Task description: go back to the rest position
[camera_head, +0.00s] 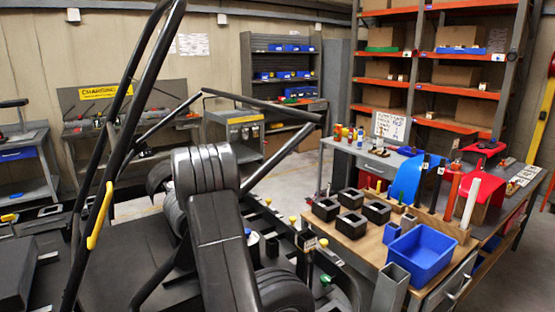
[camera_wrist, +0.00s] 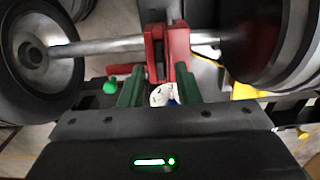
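My gripper (camera_wrist: 167,50) shows in the wrist view, with green finger bases and red tips. A narrow gap shows between the tips, and I see nothing clamped in it. Behind the tips runs a silver axle (camera_wrist: 110,45) between a dark wheel on the left (camera_wrist: 35,50) and another wheel on the right (camera_wrist: 275,40). I cannot tell whether the fingers touch the axle. I cannot make out my gripper in the head view.
A workbench (camera_head: 375,245) at the right holds black square holders (camera_head: 350,223), a blue bin (camera_head: 420,252) and coloured tubes. Black frame bars cross the left and middle. Orange shelves (camera_head: 455,92) stand behind. Some open floor (camera_head: 285,180) shows before the back wall.

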